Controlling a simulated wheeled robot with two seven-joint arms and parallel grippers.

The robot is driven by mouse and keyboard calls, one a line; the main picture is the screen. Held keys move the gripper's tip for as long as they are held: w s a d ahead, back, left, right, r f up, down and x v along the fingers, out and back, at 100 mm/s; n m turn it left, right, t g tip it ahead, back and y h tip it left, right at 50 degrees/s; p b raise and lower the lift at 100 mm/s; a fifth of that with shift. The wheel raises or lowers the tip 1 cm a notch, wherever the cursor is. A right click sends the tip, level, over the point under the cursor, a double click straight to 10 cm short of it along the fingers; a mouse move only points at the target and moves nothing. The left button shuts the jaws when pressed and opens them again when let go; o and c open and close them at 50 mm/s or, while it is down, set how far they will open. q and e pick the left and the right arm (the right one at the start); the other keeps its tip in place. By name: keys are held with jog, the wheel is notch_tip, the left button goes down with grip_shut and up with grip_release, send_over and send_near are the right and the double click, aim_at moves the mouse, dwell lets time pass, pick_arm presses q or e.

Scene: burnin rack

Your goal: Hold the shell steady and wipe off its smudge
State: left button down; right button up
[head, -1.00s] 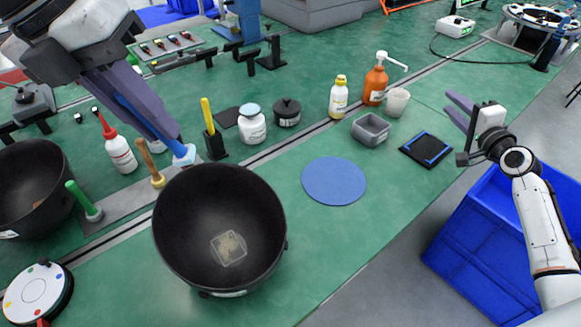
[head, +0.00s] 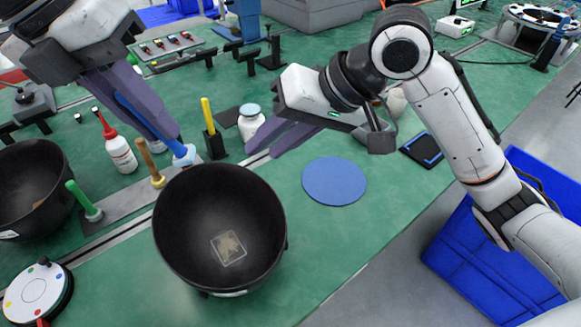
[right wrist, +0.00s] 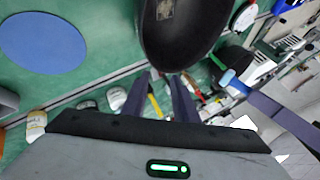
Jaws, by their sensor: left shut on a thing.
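The shell (head: 180,235) is a large black bowl, open side up, at the lower middle of the head view. A pale squarish smudge (head: 229,249) shows on its inner wall. My left gripper (head: 170,140) is shut on a blue-handled tool (head: 183,155) with a pale tip, held just above and left of the shell's far rim. My right gripper (head: 263,146) is open and empty, above the bench beyond the shell's far right rim. In the right wrist view the shell (right wrist: 185,45) lies ahead of its parted fingers.
A second black bowl (head: 30,165) stands at the left. A red-capped bottle (head: 120,153), a green-handled tool (head: 83,200) and a yellow-handled tool in a holder (head: 212,135) stand near the left arm. A blue disc (head: 334,181) lies flat right of the shell.

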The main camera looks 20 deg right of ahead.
jog(key=s+d+n+h, duration=0.1)
jog(key=s+n+h, duration=0.15)
jog(key=s, duration=0.25)
jog(key=h, duration=0.1)
send_near(263, 208)
jog(key=shift+g, duration=0.4)
jog(key=x, duration=0.3)
jog(key=w+x, duration=0.1)
jog(key=x, duration=0.2)
jog(key=shift+f, duration=0.1)
jog(key=shift+c, duration=0.3)
grip_shut()
